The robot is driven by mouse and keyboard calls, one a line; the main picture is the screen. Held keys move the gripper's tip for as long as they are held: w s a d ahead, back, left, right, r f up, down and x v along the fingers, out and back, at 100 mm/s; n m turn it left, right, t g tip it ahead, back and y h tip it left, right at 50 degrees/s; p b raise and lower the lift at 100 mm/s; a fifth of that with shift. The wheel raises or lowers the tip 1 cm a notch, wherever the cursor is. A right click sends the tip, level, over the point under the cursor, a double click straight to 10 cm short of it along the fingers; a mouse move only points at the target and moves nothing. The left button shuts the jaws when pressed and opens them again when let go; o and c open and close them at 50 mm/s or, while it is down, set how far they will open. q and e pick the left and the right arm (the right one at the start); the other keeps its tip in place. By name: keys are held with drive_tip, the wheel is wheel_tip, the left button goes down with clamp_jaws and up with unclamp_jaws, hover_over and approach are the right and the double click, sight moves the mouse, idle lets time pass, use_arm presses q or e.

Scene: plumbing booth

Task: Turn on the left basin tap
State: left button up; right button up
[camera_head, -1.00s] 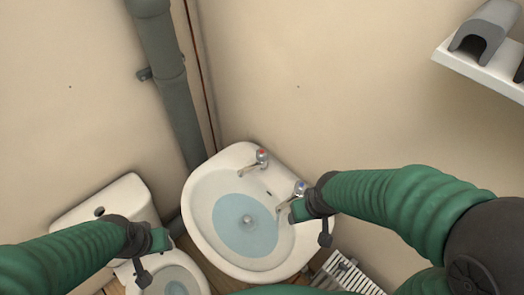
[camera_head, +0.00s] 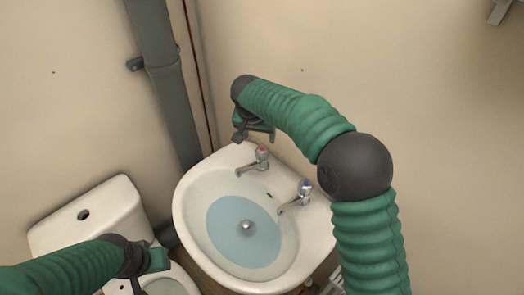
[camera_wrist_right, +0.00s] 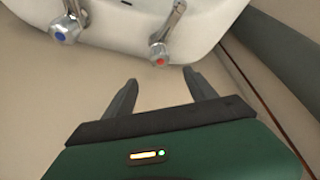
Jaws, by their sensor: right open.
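The left basin tap (camera_head: 258,160), chrome with a red mark on its top, stands on the rear rim of the white basin (camera_head: 190,215). The right tap (camera_head: 297,196) has a blue mark. In the right wrist view the red-marked tap (camera_wrist_right: 160,52) is just beyond my fingertips, and the blue-marked tap (camera_wrist_right: 66,27) is further left. My right gripper (camera_head: 254,132) is close to the wall, above and behind the red tap; it is open and empty, apart from the tap. My left gripper (camera_head: 150,264) is by the toilet; its fingers are too unclear to judge.
A toilet with a white cistern (camera_head: 85,215) stands left of the basin. A thick grey pipe (camera_head: 165,90) runs down the corner behind it. The wall (camera_head: 420,130) is close behind my right gripper. Water (camera_head: 240,235) lies in the basin.

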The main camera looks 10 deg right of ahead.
sight(262, 149)
drive_tip(key=x, duration=1.3)
drive_tip(key=shift+f, duration=0.15)
drive_tip(key=c, duration=1.4)
